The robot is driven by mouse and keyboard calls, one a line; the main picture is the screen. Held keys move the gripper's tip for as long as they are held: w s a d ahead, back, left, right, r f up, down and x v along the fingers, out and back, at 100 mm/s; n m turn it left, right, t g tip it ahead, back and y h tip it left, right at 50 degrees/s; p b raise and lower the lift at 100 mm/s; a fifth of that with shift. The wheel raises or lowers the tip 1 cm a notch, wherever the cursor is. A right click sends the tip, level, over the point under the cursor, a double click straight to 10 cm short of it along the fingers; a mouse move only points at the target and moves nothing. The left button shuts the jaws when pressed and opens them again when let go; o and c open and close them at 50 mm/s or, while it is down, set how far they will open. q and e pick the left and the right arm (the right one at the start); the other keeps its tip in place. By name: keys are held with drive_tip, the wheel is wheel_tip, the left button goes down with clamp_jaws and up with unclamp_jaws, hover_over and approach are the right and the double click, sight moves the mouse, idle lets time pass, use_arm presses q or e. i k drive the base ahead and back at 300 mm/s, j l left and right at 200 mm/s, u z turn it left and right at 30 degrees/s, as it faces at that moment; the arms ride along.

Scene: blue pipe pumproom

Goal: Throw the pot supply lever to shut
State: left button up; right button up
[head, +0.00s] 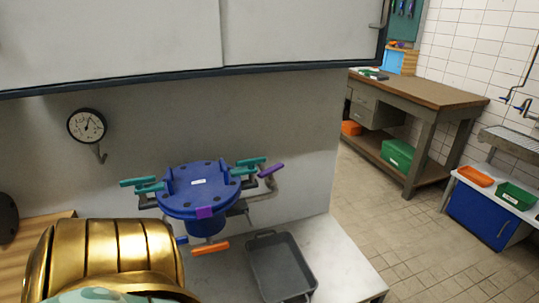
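A blue lidded pot (199,188) stands on the bench against the grey wall. Teal levers (139,182) stick out at its left. More teal levers (250,162) and a tilted purple lever (271,170) are at its right, by bent grey pipes. An orange lever (210,248) sits low at its front, with a small blue handle (182,240) beside it. A purple tab (204,212) is on the pot's front rim. I cannot tell which lever is the supply one, as no label is readable. Neither gripper shows in the head view.
A grey tray (281,267) is on the bench right of the pot. A round gauge (87,125) is on the wall above left. A cabinet (130,40) overhangs the bench. Tiled floor (380,215) is clear toward a wooden workbench (420,92) and blue cabinet (484,215).

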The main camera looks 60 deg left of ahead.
sight(270, 172)
drive_tip(key=i+l+u, duration=0.1)
drive_tip(key=u, duration=1.15)
drive_tip(key=i+l+u, duration=0.15)
drive_tip(key=l+u, duration=0.2)
drive_tip(key=l, duration=0.2)
drive_tip(key=i+l+u, duration=0.1)
drive_tip(key=l+u, duration=0.25)
drive_tip(key=l, duration=0.2)
drive_tip(key=l+u, duration=0.4)
drive_tip(key=l, duration=0.2)
